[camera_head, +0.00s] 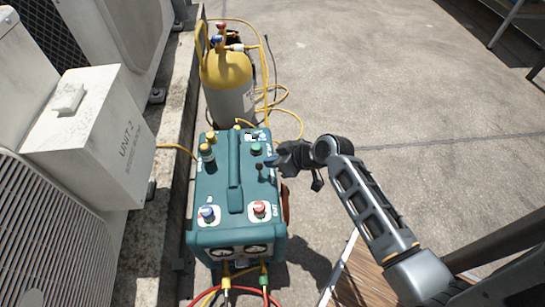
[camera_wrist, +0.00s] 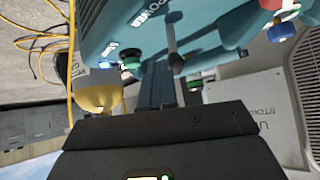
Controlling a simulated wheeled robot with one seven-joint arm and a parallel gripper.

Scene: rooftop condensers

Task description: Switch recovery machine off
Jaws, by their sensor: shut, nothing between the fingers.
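The teal recovery machine (camera_head: 235,185) stands on the ground in the head view. Its top carries a dark power lever (camera_head: 259,168) near the right edge, behind the red knob (camera_head: 260,208). In the wrist view the lever (camera_wrist: 173,42) sticks out of the teal panel beside the POWER lettering. My gripper (camera_head: 271,160) is at the machine's right edge, its fingertips close to the lever. In the wrist view the shut, empty fingers (camera_wrist: 157,70) are just left of the lever's tip. I cannot tell whether they touch it.
A green knob (camera_head: 256,149) sits just behind the lever, and a blue knob (camera_head: 208,212) at the front left. A yellow-topped cylinder (camera_head: 228,80) with yellow hoses stands behind. The UNIT 2 box (camera_head: 95,135) is left. Open concrete (camera_head: 400,100) lies right.

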